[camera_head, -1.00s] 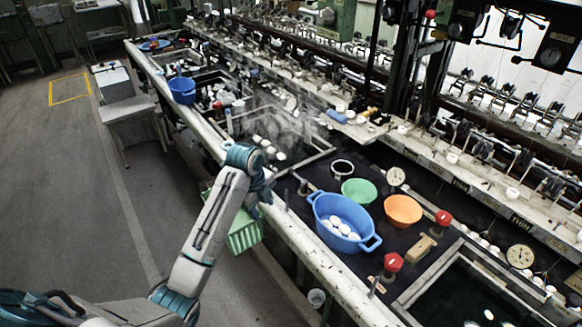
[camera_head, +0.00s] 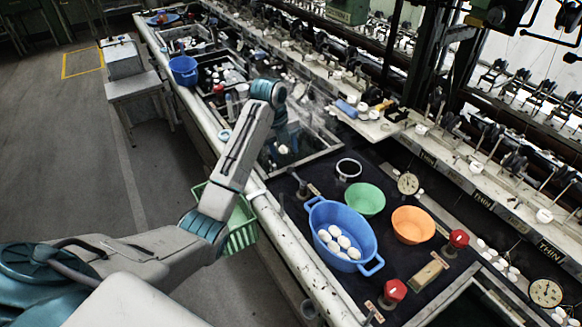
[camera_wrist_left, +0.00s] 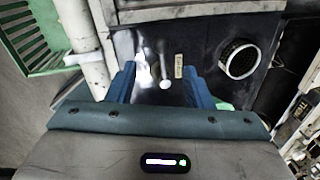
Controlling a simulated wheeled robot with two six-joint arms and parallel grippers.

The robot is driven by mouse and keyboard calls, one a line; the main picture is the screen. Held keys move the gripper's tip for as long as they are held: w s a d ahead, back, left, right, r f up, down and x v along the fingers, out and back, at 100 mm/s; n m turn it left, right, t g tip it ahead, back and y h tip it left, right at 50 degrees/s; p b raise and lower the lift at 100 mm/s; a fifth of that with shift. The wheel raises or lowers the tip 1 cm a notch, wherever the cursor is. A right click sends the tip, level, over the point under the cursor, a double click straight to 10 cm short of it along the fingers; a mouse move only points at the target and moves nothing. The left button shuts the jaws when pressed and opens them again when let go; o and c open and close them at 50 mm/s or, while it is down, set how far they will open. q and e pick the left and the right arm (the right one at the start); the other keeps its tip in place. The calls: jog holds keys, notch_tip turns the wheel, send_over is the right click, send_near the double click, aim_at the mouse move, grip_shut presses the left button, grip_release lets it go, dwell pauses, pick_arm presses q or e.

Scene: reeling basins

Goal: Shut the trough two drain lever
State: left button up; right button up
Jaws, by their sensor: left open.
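The drain lever (camera_head: 302,188) is a small metal handle on the dark deck between the trough and the blue basin, beside a small label plate (camera_head: 314,189). In the left wrist view the lever (camera_wrist_left: 165,82) has a pale round knob and shows between my finger tips; the label plate (camera_wrist_left: 179,66) is just right of it. My left gripper (camera_wrist_left: 158,70) is open and empty, its two blue fingers on either side of the lever in the picture. I cannot tell the remaining distance. My right gripper is not in view.
A green crate (camera_head: 240,232) hangs outside the pale rail (camera_head: 290,245).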

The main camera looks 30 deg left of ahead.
aim_at(290, 168)
pick_arm(q)
jog(key=f, duration=0.1)
jog(key=f+p, duration=0.1)
jog(key=f, duration=0.1)
jog(key=w+f, duration=0.1)
jog(key=f, duration=0.1)
jog(key=shift+d, duration=0.4)
jog(key=f, duration=0.1)
jog(key=f+p, duration=0.1)
jog(key=shift+w+d+f, duration=0.1)
jog(key=shift+w+f, duration=0.1)
jog(key=shift+f, duration=0.2)
jog(key=shift+c, duration=0.5)
jog(key=c, duration=0.7)
grip_shut()
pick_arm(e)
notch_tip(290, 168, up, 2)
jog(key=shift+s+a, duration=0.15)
